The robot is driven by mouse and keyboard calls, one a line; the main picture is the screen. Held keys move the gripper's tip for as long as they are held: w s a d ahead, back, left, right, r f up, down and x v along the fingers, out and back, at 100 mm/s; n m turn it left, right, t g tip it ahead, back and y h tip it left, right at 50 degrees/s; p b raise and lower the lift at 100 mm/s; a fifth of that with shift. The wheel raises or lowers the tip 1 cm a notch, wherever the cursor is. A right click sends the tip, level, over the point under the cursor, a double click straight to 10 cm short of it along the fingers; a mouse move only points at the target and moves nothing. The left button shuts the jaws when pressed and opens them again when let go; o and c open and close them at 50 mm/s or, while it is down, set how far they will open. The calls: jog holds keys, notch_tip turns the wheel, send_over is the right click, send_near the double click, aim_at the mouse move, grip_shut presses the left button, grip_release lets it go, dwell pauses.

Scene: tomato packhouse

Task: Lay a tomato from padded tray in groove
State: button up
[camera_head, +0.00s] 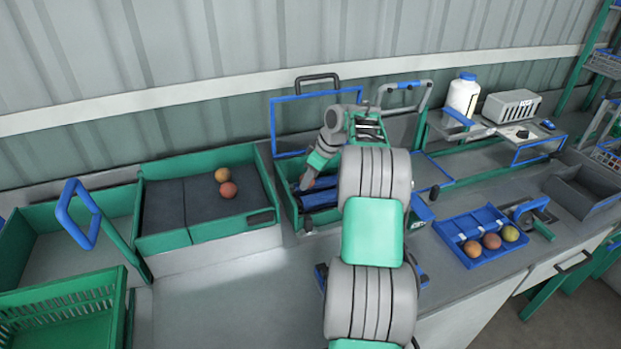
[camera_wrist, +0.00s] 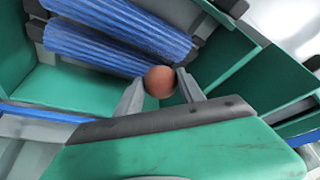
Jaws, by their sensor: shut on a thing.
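My gripper (camera_wrist: 160,90) is shut on a reddish-orange tomato (camera_wrist: 160,82), one finger on each side of it. In the wrist view the tomato shows in front of the lower of two blue ribbed rollers (camera_wrist: 115,47); I cannot tell whether it touches it. The groove is the line between the rollers. In the head view the rollers (camera_head: 320,198) lie in a green box right of the padded tray, partly hidden by my arm. The green padded tray (camera_head: 165,240) has dark padding, with two tomatoes (camera_head: 225,183) near its right side.
A blue tray (camera_head: 482,261) with three tomatoes stands on the bench at right. A white bottle (camera_head: 462,97) and a grey box (camera_head: 511,106) stand on a shelf behind. A blue-framed panel (camera_head: 272,125) rises behind the roller box. A green crate (camera_head: 60,310) is at front left.

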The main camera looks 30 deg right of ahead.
jog(key=shift+f+b, duration=0.5)
jog(key=shift+f, duration=0.15)
dwell(0.7)
jog(key=o, duration=1)
jog(key=c, duration=0.3)
notch_tip(320, 180, up, 7)
jog(key=p, duration=0.6)
